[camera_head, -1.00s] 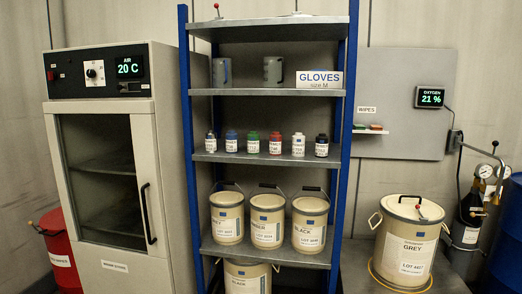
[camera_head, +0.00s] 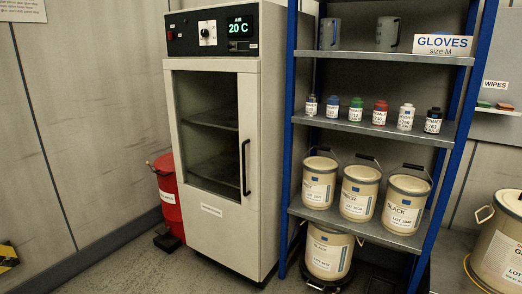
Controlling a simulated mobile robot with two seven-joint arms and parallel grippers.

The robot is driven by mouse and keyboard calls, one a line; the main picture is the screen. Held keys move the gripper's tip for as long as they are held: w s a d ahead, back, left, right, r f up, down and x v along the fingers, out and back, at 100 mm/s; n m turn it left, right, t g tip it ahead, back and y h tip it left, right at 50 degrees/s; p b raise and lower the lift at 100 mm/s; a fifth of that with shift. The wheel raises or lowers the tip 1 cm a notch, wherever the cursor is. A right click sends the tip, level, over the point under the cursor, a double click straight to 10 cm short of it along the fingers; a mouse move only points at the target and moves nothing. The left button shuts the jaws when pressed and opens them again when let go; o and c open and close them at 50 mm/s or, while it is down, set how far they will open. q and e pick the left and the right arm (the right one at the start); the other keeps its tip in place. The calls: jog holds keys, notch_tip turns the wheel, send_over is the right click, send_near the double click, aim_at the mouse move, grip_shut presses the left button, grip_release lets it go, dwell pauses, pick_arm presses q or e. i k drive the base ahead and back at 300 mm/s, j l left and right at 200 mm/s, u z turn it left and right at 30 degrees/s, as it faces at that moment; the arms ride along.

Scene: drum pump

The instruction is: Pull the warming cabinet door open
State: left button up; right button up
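The warming cabinet (camera_head: 255,150) stands left of the shelving, grey-white, with a dark control panel (camera_head: 212,30) on top showing AIR 20 C. Its door (camera_head: 210,212) is shut, with a large glass window (camera_head: 207,130) and empty-looking shelves behind it. A black vertical bar handle (camera_head: 246,167) is on the door's right side. Neither of my grippers shows in the head view.
A blue-posted shelf rack (camera_head: 462,135) with bottles and cream pails stands close to the cabinet's right. A red bin (camera_head: 168,195) stands left of the cabinet. The floor (camera_head: 130,265) in front at left is clear.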

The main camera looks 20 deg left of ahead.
aim_at(226, 230)
jog(key=i+j, duration=0.2)
jog(key=j, duration=0.2)
jog(key=i+j, duration=0.2)
jog(key=j, duration=0.2)
jog(key=i+j, duration=0.15)
jog(key=j, duration=0.25)
jog(key=i+j, duration=0.2)
jog(key=j, duration=0.2)
jog(key=i+j, duration=0.2)
jog(key=j, duration=0.2)
jog(key=i+j, duration=0.2)
jog(key=j, duration=0.2)
jog(key=i+j, duration=0.15)
jog(key=j, duration=0.25)
jog(key=i+j, duration=0.2)
jog(key=j, duration=0.2)
